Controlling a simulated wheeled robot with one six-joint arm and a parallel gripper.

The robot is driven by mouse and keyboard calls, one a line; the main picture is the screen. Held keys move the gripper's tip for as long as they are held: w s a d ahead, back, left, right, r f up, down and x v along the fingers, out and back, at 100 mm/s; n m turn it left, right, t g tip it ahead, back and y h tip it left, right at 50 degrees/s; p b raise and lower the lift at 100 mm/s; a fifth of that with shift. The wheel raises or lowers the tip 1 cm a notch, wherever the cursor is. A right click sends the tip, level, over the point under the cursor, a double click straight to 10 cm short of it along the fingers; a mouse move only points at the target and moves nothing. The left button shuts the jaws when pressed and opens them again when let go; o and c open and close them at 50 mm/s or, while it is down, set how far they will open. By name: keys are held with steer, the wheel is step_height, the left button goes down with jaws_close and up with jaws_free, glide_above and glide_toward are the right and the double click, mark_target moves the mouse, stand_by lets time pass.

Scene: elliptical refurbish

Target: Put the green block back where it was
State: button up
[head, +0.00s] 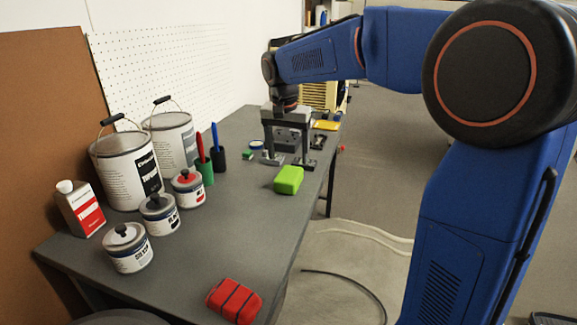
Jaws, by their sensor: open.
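The bright green block (289,180) lies on the grey workbench (235,215), near the bench's right edge. My gripper (288,160) points down over the bench, just behind the green block in the head view. Its two fingers are spread apart and I see nothing held between them. The block appears apart from the fingers, though the exact gap in depth is hard to tell.
Paint cans (126,168) and several small tins (128,248) stand at the left. A white and red bottle (80,208) is beside them. Red and blue handled tools stand in holders (205,170). A red block (233,300) lies at the front. The bench middle is clear.

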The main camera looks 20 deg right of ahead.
steer(key=s+d+r+n+t, duration=0.1)
steer(key=s+d+n, duration=0.15)
steer(key=s, duration=0.65)
steer(key=s+d+n+t, duration=0.1)
steer(key=s+d, duration=0.2)
steer(key=s, duration=0.7)
steer(key=s+d+f+n, duration=0.1)
steer(key=s+f, duration=0.4)
steer(key=s, duration=0.3)
steer(key=s+d+f+n+t+y, duration=0.1)
steer(key=s+f, duration=0.3)
steer(key=s, duration=0.4)
steer(key=shift+f+n, duration=0.4)
steer(key=shift+n, duration=0.25)
